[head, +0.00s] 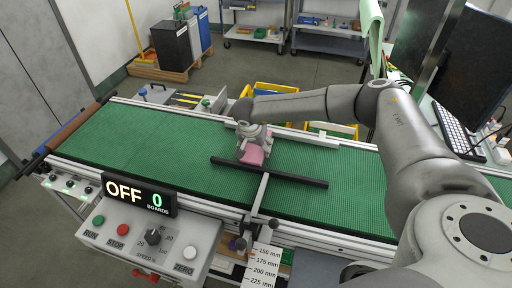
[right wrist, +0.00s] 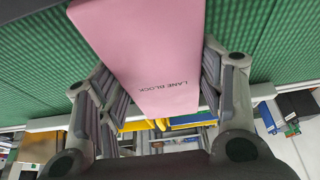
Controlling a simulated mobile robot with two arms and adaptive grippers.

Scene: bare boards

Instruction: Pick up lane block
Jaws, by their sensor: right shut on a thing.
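The lane block is a pink block marked "LANE BLOCK" (right wrist: 150,50) in the right wrist view, set between the two fingers. In the head view the pink lane block (head: 253,155) shows below my right gripper (head: 252,146), over the green conveyor belt (head: 150,150). My right gripper, also in the right wrist view (right wrist: 158,95), is shut on the block. I cannot tell whether the block touches the belt. My left gripper is not in view.
A dark bar (head: 290,177) lies across the belt close to the block. A control box (head: 150,240) with an "OFF 0 BOARDS" display (head: 139,195) stands at the front left. A yellow crate (head: 275,88) is behind the conveyor. A monitor (head: 460,65) and keyboard (head: 455,132) are at right.

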